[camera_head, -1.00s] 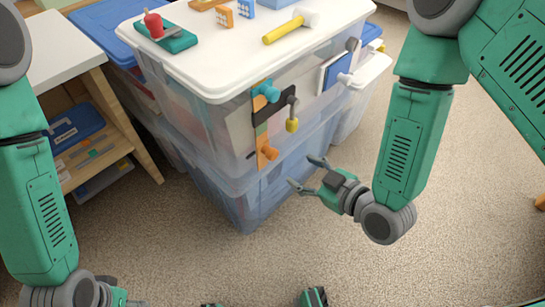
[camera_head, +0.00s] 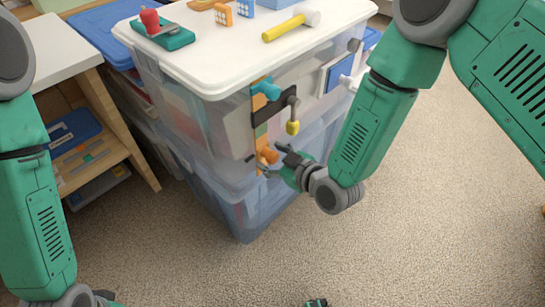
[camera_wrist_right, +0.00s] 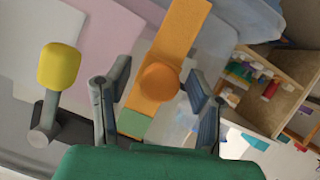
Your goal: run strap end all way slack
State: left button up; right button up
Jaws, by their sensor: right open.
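An orange knob (camera_head: 268,156) sits low on the side of the clear bin, at the lower end of a narrow upright strip. In the right wrist view the round knob (camera_wrist_right: 159,82) stands on a flat orange strip (camera_wrist_right: 183,35), with a green patch (camera_wrist_right: 134,123) at its near end. My right gripper (camera_head: 275,160) is open at the knob. In the wrist view its fingers (camera_wrist_right: 158,84) lie either side of the knob, with gaps visible. Whether either finger touches it is unclear.
A teal knob (camera_head: 267,89) and a dark bracket with a yellow knob (camera_head: 293,127) are above on the same bin (camera_head: 195,110). The white lid (camera_head: 235,55) holds a yellow-handled hammer (camera_head: 287,28) and small toys.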

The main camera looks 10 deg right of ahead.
grip_shut()
notch_tip(320, 180, up, 7)
jog(key=p, duration=0.6)
grip_release()
jog(key=shift+s, duration=0.1)
jog(key=v, duration=1.1)
jog(key=shift+s+d, duration=0.25)
jog(key=shift+s, duration=0.05)
